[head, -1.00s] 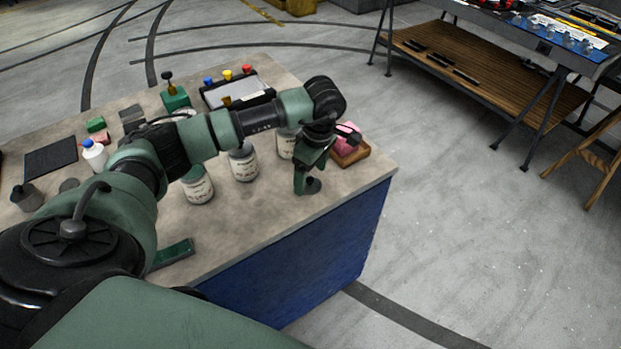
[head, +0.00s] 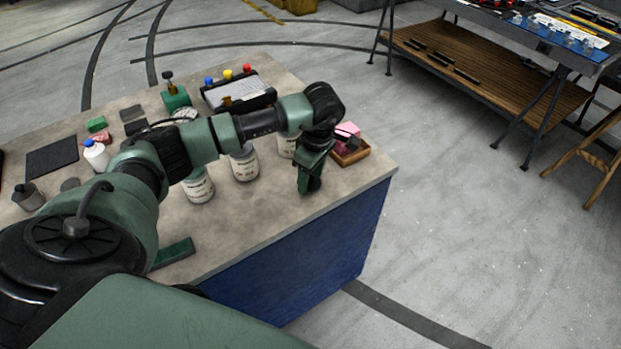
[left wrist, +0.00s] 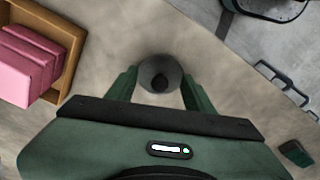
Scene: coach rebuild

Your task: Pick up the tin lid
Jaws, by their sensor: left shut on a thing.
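The tin lid (left wrist: 159,66) is a round grey disc with a dark knob in the left wrist view. It sits between the two green fingers of my left gripper (left wrist: 160,80), which is shut on it. In the head view my left gripper (head: 309,187) points down close to the worktop near its right front corner, and the lid is mostly hidden there. I cannot tell whether the lid touches the worktop. My right gripper is not in view.
Labelled tins (head: 198,186) and (head: 243,165) stand left of the gripper, with another tin partly behind the arm. A wooden box (head: 352,157) with pink blocks (head: 347,137) is close on the right. The worktop's front edge is near.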

